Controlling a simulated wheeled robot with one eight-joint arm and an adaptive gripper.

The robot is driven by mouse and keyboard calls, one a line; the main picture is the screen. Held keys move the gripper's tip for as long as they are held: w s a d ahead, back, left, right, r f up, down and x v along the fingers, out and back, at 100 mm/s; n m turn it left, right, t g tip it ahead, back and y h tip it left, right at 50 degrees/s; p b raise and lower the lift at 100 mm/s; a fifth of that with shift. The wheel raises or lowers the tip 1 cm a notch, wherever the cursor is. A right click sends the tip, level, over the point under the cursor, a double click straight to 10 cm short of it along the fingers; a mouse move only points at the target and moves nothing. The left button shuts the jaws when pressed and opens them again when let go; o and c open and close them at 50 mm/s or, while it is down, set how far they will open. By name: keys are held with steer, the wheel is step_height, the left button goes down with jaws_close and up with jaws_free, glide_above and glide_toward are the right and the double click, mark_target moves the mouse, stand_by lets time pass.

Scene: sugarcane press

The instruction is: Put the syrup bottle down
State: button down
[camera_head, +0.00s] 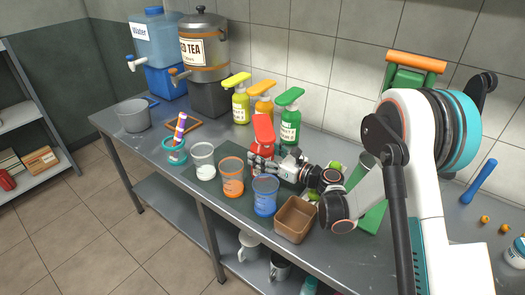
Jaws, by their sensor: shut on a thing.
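The red syrup bottle (263,133) stands upright on the counter or just above it; I cannot tell which. It is in front of the row of yellow, orange and green pump bottles. My gripper (256,163) reaches in from the right and is shut on the red bottle's lower part, which the fingers partly hide. The other syrup bottles are a yellow one (241,106), an orange one (263,108) and a green one (289,125), standing along the wall.
A white cup (204,165), an orange cup (232,183) and a blue cup (265,201) stand near the front edge. A brown box (294,222) is right of them. A grey bucket (133,117), water dispenser (155,40) and tea urn (203,45) are at left.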

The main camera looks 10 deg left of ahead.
steer(key=shift+c, duration=1.9)
jaws_free()
steer(key=shift+s+d+r, duration=0.1)
steer(key=shift+d, duration=0.2)
steer(key=p+v, duration=0.1)
steer(key=v, duration=0.9)
steer(key=shift+d+p, duration=0.15)
steer(key=shift+p, duration=0.2)
steer(key=shift+o, duration=0.3)
steer(key=shift+s+d, duration=0.25)
steer(key=shift+o, duration=0.3)
